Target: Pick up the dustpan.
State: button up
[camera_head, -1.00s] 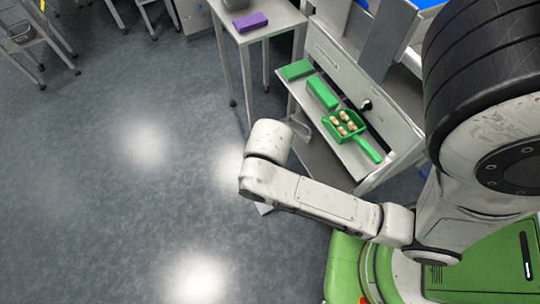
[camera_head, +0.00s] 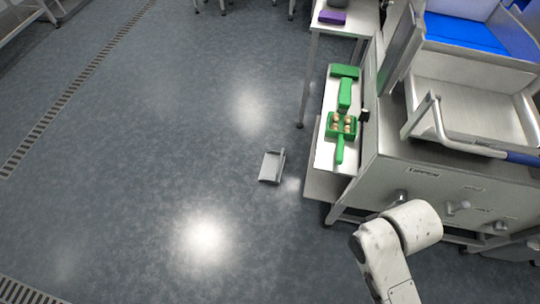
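A grey dustpan (camera_head: 271,167) lies on the floor near the middle of the picture, its shallow pan facing up. It is to the left of the machine's low shelf and apart from it. My arm shows at the lower right, to the right of and nearer than the dustpan. My gripper is not in view, so I cannot see whether it is open or shut. Nothing covers the dustpan.
A white shelf (camera_head: 325,155) holds a green scoop (camera_head: 339,150) with several dates and two green blocks. The steel machine (camera_head: 400,170) fills the right. A table (camera_head: 350,22) with a purple block (camera_head: 332,17) stands at the back. The floor left of the dustpan is clear.

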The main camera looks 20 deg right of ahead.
aim_at(271, 171)
jog(key=k+l+z, duration=0.15)
jog(key=k, duration=0.4)
jog(key=i+j+u, duration=0.1)
jog(key=i, duration=0.75)
jog(key=i+j, duration=0.3)
jog(key=i, duration=0.55)
jog(key=i+j+u, duration=0.15)
jog(key=i, duration=0.75)
